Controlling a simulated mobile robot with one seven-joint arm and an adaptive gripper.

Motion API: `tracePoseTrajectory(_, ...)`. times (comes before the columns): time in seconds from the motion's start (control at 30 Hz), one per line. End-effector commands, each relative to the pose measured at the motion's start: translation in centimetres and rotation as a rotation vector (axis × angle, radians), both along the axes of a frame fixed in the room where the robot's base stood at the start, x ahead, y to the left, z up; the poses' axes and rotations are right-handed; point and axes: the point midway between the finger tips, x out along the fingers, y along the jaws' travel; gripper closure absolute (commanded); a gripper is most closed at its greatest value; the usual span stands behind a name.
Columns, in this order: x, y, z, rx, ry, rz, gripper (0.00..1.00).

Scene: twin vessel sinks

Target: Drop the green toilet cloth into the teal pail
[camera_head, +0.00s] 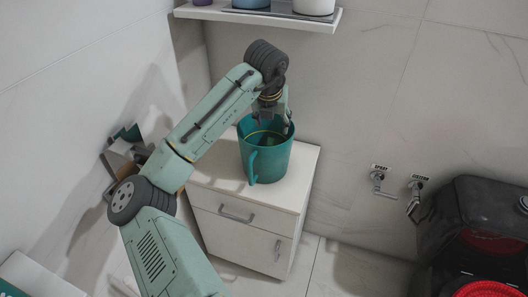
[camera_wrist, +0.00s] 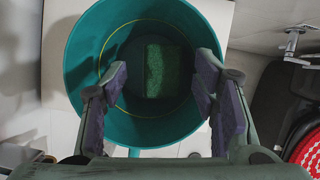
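The teal pail (camera_head: 267,163) stands upright on the white cabinet, its handle toward the front left. In the wrist view I look down into the pail (camera_wrist: 84,50). The green toilet cloth (camera_wrist: 166,70) shows inside it as a textured green block, apparently at the bottom. My gripper (camera_head: 274,114) is over the pail's mouth, pointing down. In the wrist view my gripper (camera_wrist: 160,82) is open, its purple-padded fingers spread wide with nothing between them. The cloth lies beyond the fingertips. In the head view the pail's wall hides the cloth.
A wall shelf (camera_head: 270,17) with containers is above and behind my wrist. Wall taps (camera_head: 378,185) and a black bin-like object (camera_head: 470,225) are at the right.

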Motion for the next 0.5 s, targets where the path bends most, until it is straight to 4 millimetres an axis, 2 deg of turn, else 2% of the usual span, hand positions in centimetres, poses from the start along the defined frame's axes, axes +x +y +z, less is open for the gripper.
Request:
tracePoseTrajectory(0.17, -0.01, 0.00, -0.01, 0.000, 0.000, 0.000, 0.31)
tracePoseTrajectory(0.5, -0.08, 0.01, 0.20, 0.000, 0.000, 0.000, 0.31)
